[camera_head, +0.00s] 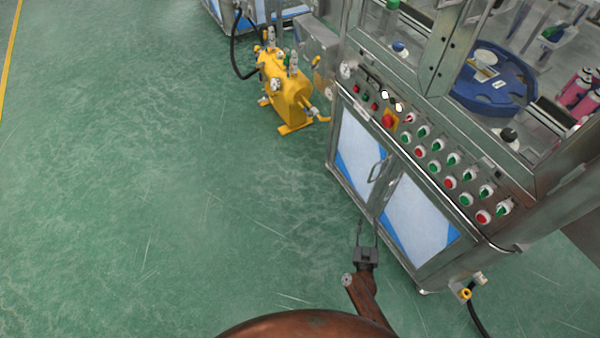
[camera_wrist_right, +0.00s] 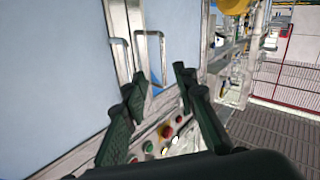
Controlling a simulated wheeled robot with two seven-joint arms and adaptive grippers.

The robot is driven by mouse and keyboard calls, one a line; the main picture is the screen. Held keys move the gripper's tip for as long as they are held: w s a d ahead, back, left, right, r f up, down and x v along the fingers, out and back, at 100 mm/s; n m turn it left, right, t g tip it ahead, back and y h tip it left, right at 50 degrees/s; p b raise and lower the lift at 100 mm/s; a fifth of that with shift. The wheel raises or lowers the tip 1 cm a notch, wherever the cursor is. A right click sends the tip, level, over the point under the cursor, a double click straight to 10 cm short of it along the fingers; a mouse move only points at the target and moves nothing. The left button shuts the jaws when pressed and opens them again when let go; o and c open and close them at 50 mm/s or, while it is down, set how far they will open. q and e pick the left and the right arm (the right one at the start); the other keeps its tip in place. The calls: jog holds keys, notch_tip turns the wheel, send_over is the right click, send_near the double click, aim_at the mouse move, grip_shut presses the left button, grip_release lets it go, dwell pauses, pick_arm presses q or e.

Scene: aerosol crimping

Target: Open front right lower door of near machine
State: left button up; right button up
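The near machine's front right lower door (camera_head: 420,218) is a pale panel with blue corners in a metal frame, and it looks shut. In the wrist view its panel (camera_wrist_right: 50,65) fills the left side. My right gripper (camera_head: 367,222) is in front of this door's left edge, fingers toward the machine. In the wrist view the two dark fingers (camera_wrist_right: 160,80) are apart, with a metal handle (camera_wrist_right: 155,38) showing between and beyond the tips. I cannot tell whether they touch it. My left gripper is not in view.
The left lower door (camera_head: 357,150) is shut beside it, with its own handle (camera_head: 377,171). A control panel (camera_head: 440,165) of buttons and switches sits above. A yellow pump unit (camera_head: 287,90) stands beyond. A yellow-ended fitting (camera_head: 466,294) juts near the right corner. The green floor (camera_head: 150,190) is clear at left.

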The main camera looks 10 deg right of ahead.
aim_at(387, 190)
pick_arm(q)
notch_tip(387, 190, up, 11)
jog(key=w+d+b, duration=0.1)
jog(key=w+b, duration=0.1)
jog(key=b, duration=0.7)
pick_arm(e)
jog(key=w+d+r+m+g+h+b, duration=0.1)
jog(key=w+d+r+m+g+h, duration=0.1)
jog(key=w+d+m+h, duration=0.1)
jog(key=w+d+r+m+g+h+b, duration=0.1)
jog(key=w+d+r+m+g+h, duration=0.1)
jog(key=w+d+m+h, duration=0.1)
jog(key=w+d+r+m+g+h, duration=0.2)
jog(key=w+d+m+g+h, duration=0.1)
jog(key=w, duration=0.1)
jog(key=shift+w+d+r+m+b, duration=0.1)
jog(key=shift+r+m+b, duration=0.25)
jog(key=shift+m+b, duration=0.05)
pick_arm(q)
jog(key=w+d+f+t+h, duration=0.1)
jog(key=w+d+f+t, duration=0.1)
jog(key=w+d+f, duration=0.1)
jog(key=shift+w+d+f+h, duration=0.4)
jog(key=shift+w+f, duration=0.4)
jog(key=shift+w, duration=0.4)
pick_arm(e)
jog(key=shift+w+d+r, duration=0.15)
jog(key=shift+w+d, duration=0.1)
jog(key=shift+d, duration=0.05)
jog(key=shift+c, duration=0.6)
